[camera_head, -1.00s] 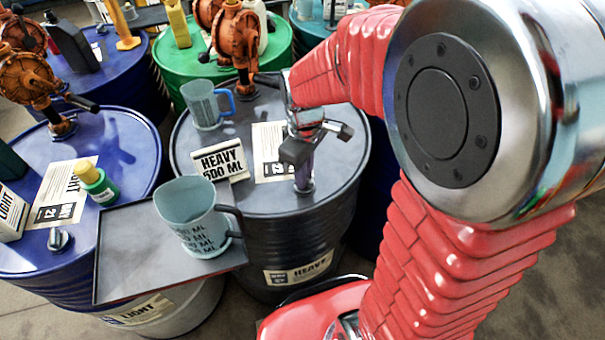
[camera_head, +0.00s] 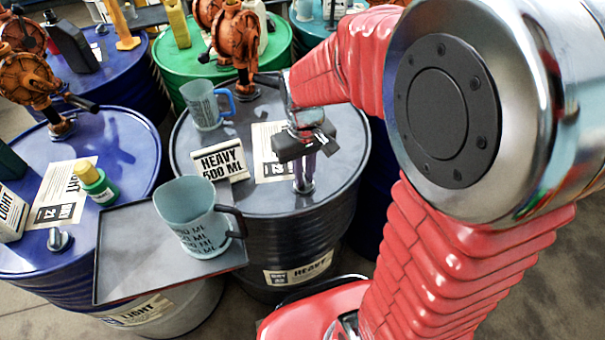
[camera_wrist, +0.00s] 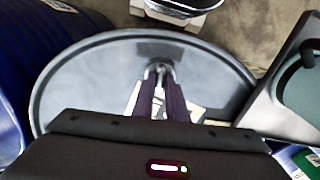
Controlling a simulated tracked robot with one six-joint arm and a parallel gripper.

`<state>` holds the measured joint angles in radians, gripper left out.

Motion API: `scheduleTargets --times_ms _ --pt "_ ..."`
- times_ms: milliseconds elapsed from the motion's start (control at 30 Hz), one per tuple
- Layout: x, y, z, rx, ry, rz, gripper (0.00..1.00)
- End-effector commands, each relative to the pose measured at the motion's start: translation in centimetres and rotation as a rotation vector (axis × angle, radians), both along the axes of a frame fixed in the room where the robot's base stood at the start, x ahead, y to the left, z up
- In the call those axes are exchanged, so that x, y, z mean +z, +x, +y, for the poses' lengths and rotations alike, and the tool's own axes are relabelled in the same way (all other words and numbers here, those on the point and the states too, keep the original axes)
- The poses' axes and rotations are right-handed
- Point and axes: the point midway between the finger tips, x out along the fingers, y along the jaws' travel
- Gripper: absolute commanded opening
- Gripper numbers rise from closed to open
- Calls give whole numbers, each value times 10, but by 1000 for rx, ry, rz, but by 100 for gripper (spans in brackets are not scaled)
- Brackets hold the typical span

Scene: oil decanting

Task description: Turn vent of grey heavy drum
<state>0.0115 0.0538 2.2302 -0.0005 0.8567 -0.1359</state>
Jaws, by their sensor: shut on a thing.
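The grey heavy drum (camera_head: 330,195) stands in the middle of the head view, with "HEAVY" on its side label; its round grey top also shows in the wrist view (camera_wrist: 85,90). My gripper (camera_head: 304,187) points down over the front part of the drum top. Its fingers are shut on the vent (camera_wrist: 158,68), a small metal piece near the drum's rim. The fingers hide most of the vent in both views.
A "HEAVY 500 ML" sign (camera_head: 219,160) and a clear jug with a blue handle (camera_head: 205,104) stand on the drum top, near an orange pump (camera_head: 237,45). A tray (camera_head: 125,250) with a measuring jug (camera_head: 195,218) adjoins at the left. A blue drum (camera_head: 125,150) stands further left.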

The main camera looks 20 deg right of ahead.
Motion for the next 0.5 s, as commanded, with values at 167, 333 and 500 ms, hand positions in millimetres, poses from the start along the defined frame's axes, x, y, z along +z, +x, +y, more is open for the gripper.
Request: scheduleTargets --times_ms 167,333,500 --pt "0 -1 -1 -2 -2 3 0" --pt "0 -1 -1 -2 -2 3 15" --pt "0 -1 -1 -1 -1 2 27"
